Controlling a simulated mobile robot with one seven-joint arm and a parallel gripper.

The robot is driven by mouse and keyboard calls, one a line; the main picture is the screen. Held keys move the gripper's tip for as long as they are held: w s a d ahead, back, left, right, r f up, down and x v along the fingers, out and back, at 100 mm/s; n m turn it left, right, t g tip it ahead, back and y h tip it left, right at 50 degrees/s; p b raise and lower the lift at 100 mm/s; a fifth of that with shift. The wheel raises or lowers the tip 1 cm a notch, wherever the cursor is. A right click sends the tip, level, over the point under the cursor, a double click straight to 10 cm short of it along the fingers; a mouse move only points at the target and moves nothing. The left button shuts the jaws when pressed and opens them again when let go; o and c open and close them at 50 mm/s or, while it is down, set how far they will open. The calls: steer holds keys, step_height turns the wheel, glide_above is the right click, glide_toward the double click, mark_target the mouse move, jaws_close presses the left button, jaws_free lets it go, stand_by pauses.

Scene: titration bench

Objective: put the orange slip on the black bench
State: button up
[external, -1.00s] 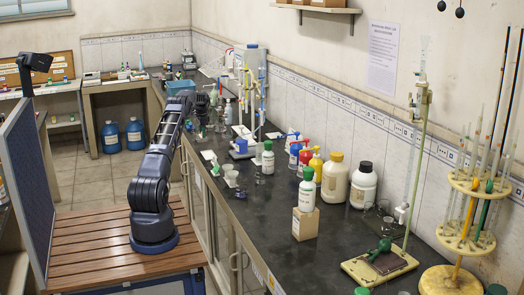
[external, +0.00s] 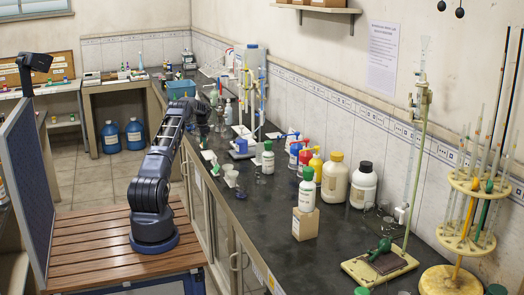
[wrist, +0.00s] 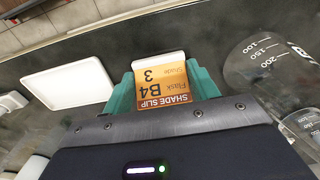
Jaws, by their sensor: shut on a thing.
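The orange slip (wrist: 163,88) reads "SHADE SLIP", "Flask B4" and "Shade 3", upside down in the wrist view, with a white strip along its far edge. My gripper (wrist: 165,76) has its teal fingers shut on the slip, one at each side. The black bench (external: 262,222) runs along the wall in the external view, and its dark top (wrist: 215,42) lies beneath the slip in the wrist view. The gap between slip and bench is hard to judge. In the external view my arm reaches over the bench's far part; the slip cannot be made out there.
A white tile (wrist: 68,86) lies left of the slip in the wrist view. A graduated glass vessel (wrist: 268,75) stands close on the right. Bottles such as a white one (external: 334,182) line the wall. The bench's front middle has bare room.

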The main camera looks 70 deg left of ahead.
steer(key=o, duration=1)
steer(key=shift+c, duration=0.2)
step_height(320, 180, up, 12)
steer(key=shift+r, duration=0.1)
